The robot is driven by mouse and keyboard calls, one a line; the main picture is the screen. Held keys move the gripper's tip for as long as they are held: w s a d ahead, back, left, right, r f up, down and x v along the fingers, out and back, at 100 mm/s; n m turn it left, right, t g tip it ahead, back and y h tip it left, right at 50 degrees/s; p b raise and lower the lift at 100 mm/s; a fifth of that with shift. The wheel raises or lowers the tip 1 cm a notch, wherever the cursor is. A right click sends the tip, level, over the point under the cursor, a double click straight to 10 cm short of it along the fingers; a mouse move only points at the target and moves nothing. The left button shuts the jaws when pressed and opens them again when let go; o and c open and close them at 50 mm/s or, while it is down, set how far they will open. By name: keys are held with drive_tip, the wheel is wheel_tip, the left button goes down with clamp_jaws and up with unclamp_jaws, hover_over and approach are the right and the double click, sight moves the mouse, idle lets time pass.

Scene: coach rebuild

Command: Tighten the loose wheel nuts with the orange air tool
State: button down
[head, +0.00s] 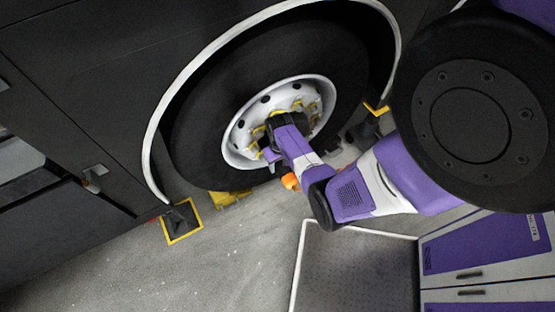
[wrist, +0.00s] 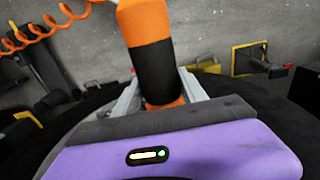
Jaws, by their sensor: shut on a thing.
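The wheel has a black tyre (head: 200,135) and a white rim (head: 234,150) with dark round holes. Yellow parts (head: 312,107) sit around its hub, probably nut markers; single nuts are too small to tell apart. My gripper (head: 275,130) is in front of the hub and hides part of it. In the wrist view my gripper (wrist: 160,95) is shut on the orange air tool (wrist: 147,22), around its black and orange grip. In the head view a bit of orange (head: 290,181) shows below my wrist. The tool's working end is hidden, so I cannot tell whether it touches a nut.
An orange coiled hose (wrist: 45,32) runs from the tool. A yellow-edged black stand (head: 182,222) is on the floor left of the wheel, with a yellow chock (head: 232,198) below the tyre. A purple and white cabinet (head: 480,245) stands at lower right. The grey floor at lower left is clear.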

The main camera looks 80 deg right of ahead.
drive_tip(key=shift+s+a+r+p, duration=0.1)
drive_tip(key=shift+s+a+p, duration=0.55)
drive_tip(key=shift+s+a, duration=0.2)
drive_tip(key=shift+w+a, duration=0.1)
